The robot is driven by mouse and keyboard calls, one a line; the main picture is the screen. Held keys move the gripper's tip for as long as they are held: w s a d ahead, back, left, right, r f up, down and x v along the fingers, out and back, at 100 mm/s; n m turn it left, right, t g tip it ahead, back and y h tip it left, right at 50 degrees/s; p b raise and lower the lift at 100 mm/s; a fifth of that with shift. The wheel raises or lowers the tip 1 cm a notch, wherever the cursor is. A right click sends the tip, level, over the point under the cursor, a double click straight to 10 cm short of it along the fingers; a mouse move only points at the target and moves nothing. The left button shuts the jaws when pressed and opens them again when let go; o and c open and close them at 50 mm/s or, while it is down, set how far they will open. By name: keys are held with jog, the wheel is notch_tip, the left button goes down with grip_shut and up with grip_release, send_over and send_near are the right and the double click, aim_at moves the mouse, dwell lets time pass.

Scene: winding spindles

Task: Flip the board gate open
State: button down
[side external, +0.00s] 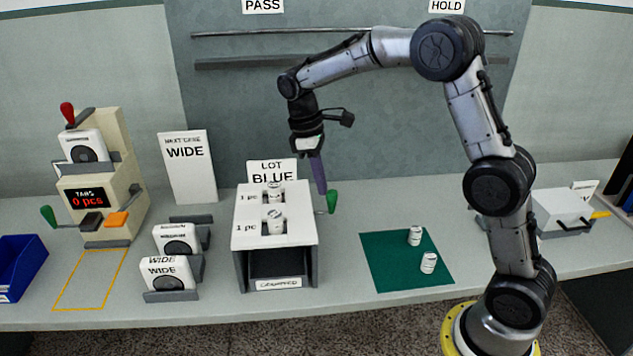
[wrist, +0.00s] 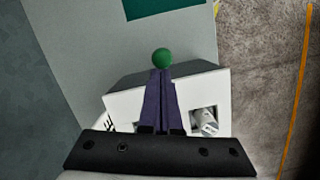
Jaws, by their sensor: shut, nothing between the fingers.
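A white-topped board box (side external: 300,213) with dark grey sides stands at the middle of the bench. A lever with a green knob (side external: 332,201) sticks out at its right side. My gripper (side external: 322,192) points down, its purple fingers shut and empty, close beside this knob. In the wrist view the green knob (wrist: 162,57) lies just past my fingertips (wrist: 161,72); I cannot tell if they touch. Two white spools (side external: 275,220) (side external: 274,191) sit in openings of the box top. Which part is the gate leaf itself is not clear.
A "LOT BLUE" card (side external: 272,171) stands behind the box. A green mat (side external: 390,264) with two small spools (side external: 415,236) (side external: 428,263) lies to the right. A beige counter (side external: 107,190) and "WIDE" holders (side external: 168,272) stand left. Bench between box and mat is clear.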

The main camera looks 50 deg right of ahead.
jog(key=s+d, duration=0.4)
jog(key=shift+s+d, duration=0.2)
jog(key=shift+s, duration=0.05)
jog(key=w+a+r, duration=0.2)
jog(key=w+r, duration=0.3)
jog(key=r, duration=0.6)
jog(key=shift+w+a+r, duration=0.15)
jog(key=shift+w+a, duration=0.05)
jog(key=shift+a, duration=0.2)
